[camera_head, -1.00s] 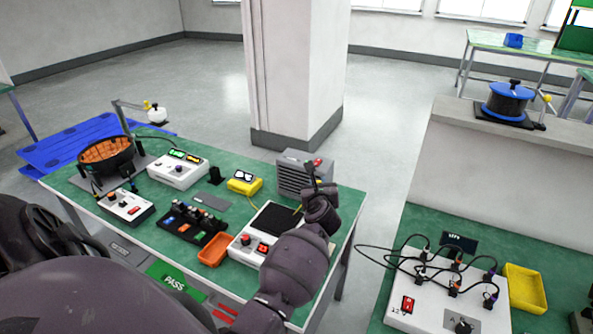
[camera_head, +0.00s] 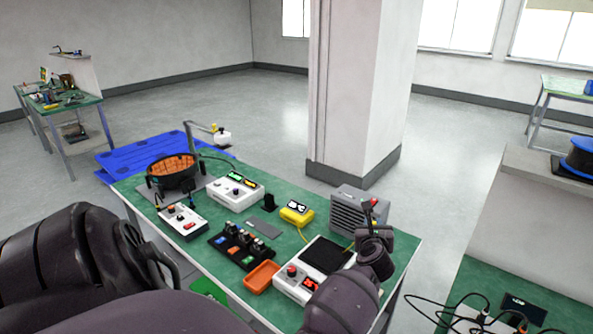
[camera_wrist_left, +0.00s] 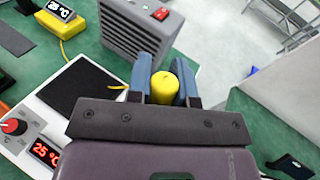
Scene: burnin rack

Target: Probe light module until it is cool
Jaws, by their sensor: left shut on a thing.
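My left gripper (camera_head: 372,222) is shut on a yellow probe (camera_wrist_left: 165,90), which stands between its blue fingers (camera_wrist_left: 164,78) in the left wrist view. The gripper is at the right end of the green bench, in front of the grey fan box (camera_head: 358,212). A yellow meter (camera_head: 297,213) with a °C display sits to its left. A white station (camera_head: 296,285) with a black pad (camera_head: 327,256) lies beside the gripper; its red display reads 25 °C in the left wrist view (camera_wrist_left: 45,152). Several small modules sit in a black rack (camera_head: 262,258); I cannot tell which is the light module.
An orange tray (camera_head: 261,277) lies at the bench's front edge. Another bench (camera_head: 470,285) with black cables is at right. Open floor lies behind.

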